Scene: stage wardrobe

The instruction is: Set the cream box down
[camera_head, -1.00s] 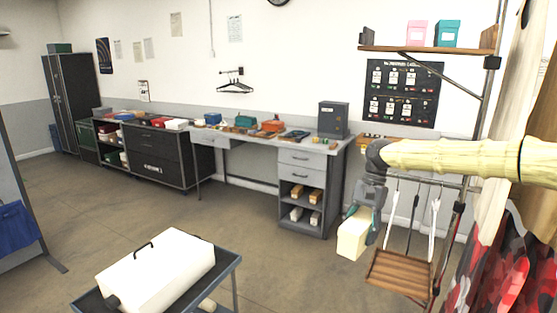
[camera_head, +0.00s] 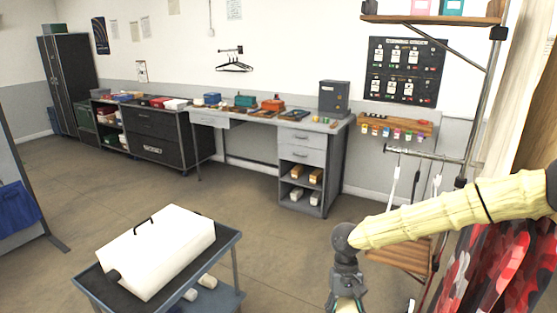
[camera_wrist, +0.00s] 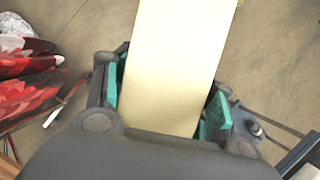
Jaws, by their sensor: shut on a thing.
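The cream box (camera_wrist: 182,65) fills the middle of the wrist view, between the teal pads of my gripper (camera_wrist: 165,105). My gripper is shut on it and holds it above the bare floor. In the head view my gripper (camera_head: 347,304) is at the bottom edge, right of centre, pointing down. Only a small pale part of the cream box (camera_head: 346,308) shows there; the rest is cut off by the frame.
A dark cart (camera_head: 226,246) with a white case (camera_head: 165,245) stands at the lower left. A grey workbench (camera_head: 309,142) with cluttered top runs along the back wall. A slatted wooden shelf (camera_head: 402,257) and red patterned cloth (camera_head: 497,264) are at the right. Open floor lies between.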

